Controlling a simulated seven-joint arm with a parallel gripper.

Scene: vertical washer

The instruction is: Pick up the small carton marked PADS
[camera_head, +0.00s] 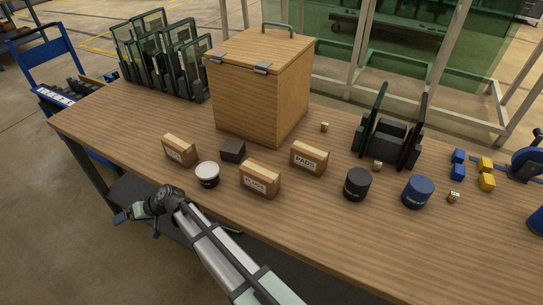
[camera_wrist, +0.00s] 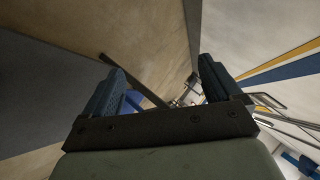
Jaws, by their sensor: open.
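The small carton marked PADS (camera_head: 309,158) stands upright on the wooden table, right of the middle row, with its label facing the front. My gripper (camera_head: 128,214) is off the table's front edge at the lower left, well away from the carton. In the wrist view my gripper (camera_wrist: 160,88) shows two dark fingers spread apart with nothing between them. The PADS carton cannot be made out in the wrist view.
Two similar cartons stand left of it, one marked PLUGS (camera_head: 260,180) and another (camera_head: 180,151). A dark block (camera_head: 232,150), white-lidded jar (camera_head: 207,175), black jar (camera_head: 357,186) and blue jar (camera_head: 417,192) are nearby. A large wooden box (camera_head: 245,100) stands behind.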

